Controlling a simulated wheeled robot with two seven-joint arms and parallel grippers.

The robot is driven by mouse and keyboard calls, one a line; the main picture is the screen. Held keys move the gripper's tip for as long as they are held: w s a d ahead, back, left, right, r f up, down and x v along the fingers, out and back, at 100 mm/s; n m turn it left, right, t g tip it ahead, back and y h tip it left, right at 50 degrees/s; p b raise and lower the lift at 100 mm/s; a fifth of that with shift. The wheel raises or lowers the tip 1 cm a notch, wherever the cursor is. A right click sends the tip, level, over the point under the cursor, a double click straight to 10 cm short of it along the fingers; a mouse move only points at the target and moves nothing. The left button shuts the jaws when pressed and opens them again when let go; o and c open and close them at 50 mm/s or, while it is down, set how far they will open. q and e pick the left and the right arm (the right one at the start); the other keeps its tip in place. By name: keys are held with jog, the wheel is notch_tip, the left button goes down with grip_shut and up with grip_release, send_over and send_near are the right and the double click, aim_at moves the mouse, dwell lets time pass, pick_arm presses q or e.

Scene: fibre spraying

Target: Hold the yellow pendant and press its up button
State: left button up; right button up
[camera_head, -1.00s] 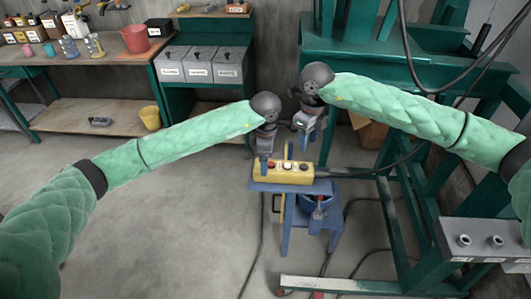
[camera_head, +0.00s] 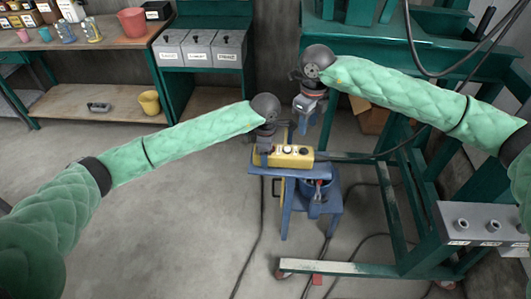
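The yellow pendant (camera_head: 291,155), a box with several buttons on top, lies on a small blue stool (camera_head: 287,170). A dark cable leaves its right end. My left gripper (camera_head: 265,158) points down at the pendant's left end and overlaps it; its fingers are too small to tell whether they grip it. My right gripper (camera_head: 303,130) hangs above the right part of the pendant, pointing down, with a gap visible below it. Its finger opening is unclear. The up button cannot be told apart from the other buttons.
A green frame (camera_head: 390,190) stands right of the stool, with cables on the floor. A grey box with knobs (camera_head: 490,226) is at the right edge. A wooden workbench (camera_head: 95,55) and lidded grey bins (camera_head: 200,47) stand at the back left. The floor at left is clear.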

grip_shut()
dwell(1.6)
